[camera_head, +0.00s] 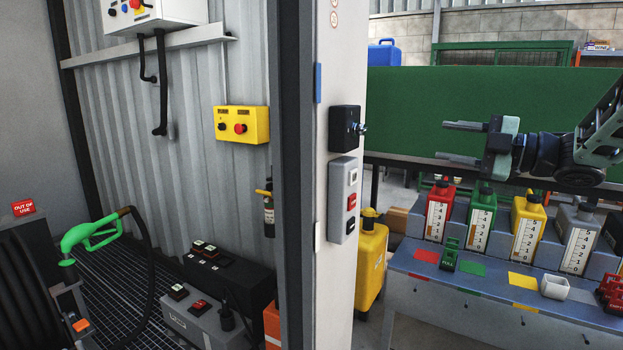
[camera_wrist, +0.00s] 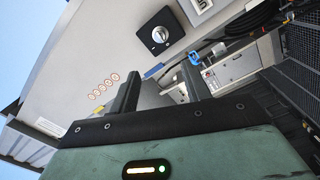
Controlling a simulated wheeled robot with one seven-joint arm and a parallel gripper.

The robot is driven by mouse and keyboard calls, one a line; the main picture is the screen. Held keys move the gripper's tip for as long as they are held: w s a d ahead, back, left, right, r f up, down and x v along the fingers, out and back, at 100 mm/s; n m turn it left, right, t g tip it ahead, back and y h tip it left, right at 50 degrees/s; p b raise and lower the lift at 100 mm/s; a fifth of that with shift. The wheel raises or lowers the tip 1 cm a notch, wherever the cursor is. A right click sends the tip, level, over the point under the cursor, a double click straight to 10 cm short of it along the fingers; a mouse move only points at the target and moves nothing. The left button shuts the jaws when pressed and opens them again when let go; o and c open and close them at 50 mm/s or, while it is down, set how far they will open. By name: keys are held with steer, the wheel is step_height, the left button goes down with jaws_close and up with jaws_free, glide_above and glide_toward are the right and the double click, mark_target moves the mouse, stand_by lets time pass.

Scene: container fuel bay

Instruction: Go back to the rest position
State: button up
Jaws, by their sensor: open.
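My gripper (camera_head: 440,140) is at the right in the head view, held level in the air with its fingers pointing left. The two fingers are apart with nothing between them. In the wrist view my gripper (camera_wrist: 162,65) also shows both dark fingers spread and empty. It faces a black switch box (camera_head: 343,127) on a pale post (camera_head: 340,60) and stands clear of it. The same switch box (camera_wrist: 157,32) shows beyond the fingers in the wrist view.
Below my gripper, a grey bench (camera_head: 480,300) carries red, green, yellow and grey cans in a row. A grey button box (camera_head: 344,200) is on the post. A green panel (camera_head: 500,95) stands behind. A green fuel nozzle (camera_head: 92,235) is at the left.

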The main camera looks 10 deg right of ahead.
steer(key=w+a+m+t+h+p, duration=0.2)
steer(key=w+a+m+h+p, duration=0.25)
steer(key=a+m, duration=0.4)
steer(key=s+a+f+m+g+h+p, duration=0.1)
steer(key=s+a+f+m+g+h, duration=0.2)
steer(key=a, duration=0.5)
steer(key=s+a+f+m+g+h+p, duration=0.1)
steer(key=s+a+f+g, duration=0.1)
steer(key=s, duration=0.9)
steer(key=s+a+f+m+g+h+p, duration=0.1)
steer(key=s+a+f+g+h+p, duration=0.1)
steer(key=s, duration=0.9)
steer(key=s+a+f+m+g+h+p, duration=0.1)
steer(key=s+f+g, duration=0.4)
steer(key=s, duration=0.7)
steer(key=a+g+h+p, duration=0.1)
steer(key=a+g, duration=0.1)
steer(key=shift+a+g, duration=0.15)
steer(key=shift+g, duration=0.15)
steer(key=shift+f, duration=0.1)
